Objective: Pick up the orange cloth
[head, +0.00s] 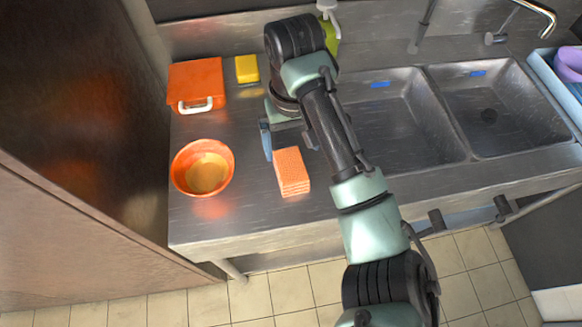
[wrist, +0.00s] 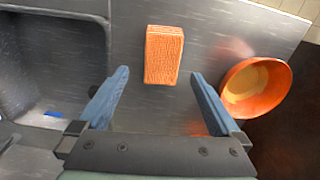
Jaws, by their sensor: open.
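The orange cloth (head: 291,171) is a folded, textured block lying flat on the steel counter, near its front edge. It also shows in the wrist view (wrist: 163,54), beyond the fingertips and between their lines. My gripper (wrist: 160,78) is open and empty, with its two blue fingers apart on either side of the cloth's line. In the head view my gripper (head: 267,141) is just behind the cloth and partly hidden by my arm. I see no contact between the fingers and the cloth.
An orange bowl (head: 188,182) stands left of the cloth. An orange box with a white handle (head: 196,84) and a yellow sponge (head: 247,69) stand behind. Sink basins (head: 490,115) open to the right. A tall brown panel (head: 70,130) bounds the left side.

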